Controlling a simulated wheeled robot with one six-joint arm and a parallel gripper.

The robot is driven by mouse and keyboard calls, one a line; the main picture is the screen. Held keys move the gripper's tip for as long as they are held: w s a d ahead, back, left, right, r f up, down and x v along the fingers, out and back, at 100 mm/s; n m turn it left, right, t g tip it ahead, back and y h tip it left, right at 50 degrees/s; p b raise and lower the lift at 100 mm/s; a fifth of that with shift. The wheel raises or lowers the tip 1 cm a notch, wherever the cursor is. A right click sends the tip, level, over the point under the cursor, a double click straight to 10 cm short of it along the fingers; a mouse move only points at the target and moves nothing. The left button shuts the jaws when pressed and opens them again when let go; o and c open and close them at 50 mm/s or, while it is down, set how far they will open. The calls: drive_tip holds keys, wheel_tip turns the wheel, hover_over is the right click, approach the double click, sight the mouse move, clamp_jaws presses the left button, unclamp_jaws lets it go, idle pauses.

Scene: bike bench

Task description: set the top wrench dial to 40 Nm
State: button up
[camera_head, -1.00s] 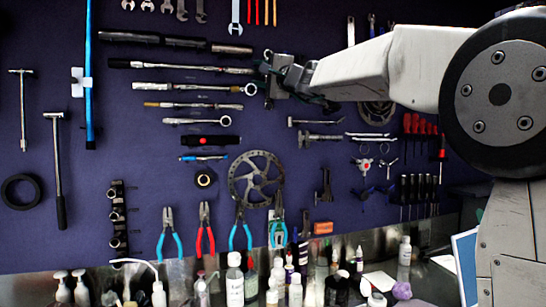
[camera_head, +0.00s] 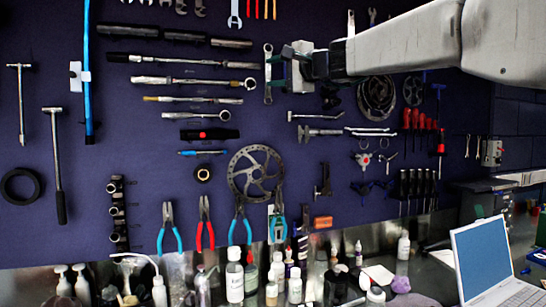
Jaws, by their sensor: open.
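The top long wrench (camera_head: 185,61) hangs level on the purple board, with a black handle at left and a silver shaft reaching right. A second long wrench (camera_head: 185,80) with a ring end at right hangs just below it. No dial marks or numbers are readable on either. My gripper (camera_head: 283,66) is open and empty. In the picture it is just right of the top wrench's right end, beside an upright silver spanner (camera_head: 267,74). Its distance from the board cannot be told.
Thick black bars (camera_head: 175,37) hang above the top wrench, and shorter tools hang below. A brake disc (camera_head: 255,174) and pliers (camera_head: 205,224) hang lower. Bottles (camera_head: 235,277) line the bench, with a laptop (camera_head: 485,262) at right.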

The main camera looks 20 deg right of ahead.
drive_tip(key=s+a+f+n+g, duration=0.2)
drive_tip(key=s+f+n+g, duration=0.1)
drive_tip(key=s+f, duration=0.4)
drive_tip(key=s+a+f+n+g, duration=0.3)
drive_tip(key=s+f, duration=0.4)
drive_tip(key=f, duration=0.6)
drive_tip(key=shift+a+g+h, duration=0.35)
drive_tip(key=shift+g+h, duration=0.05)
drive_tip(key=shift+g, duration=0.1)
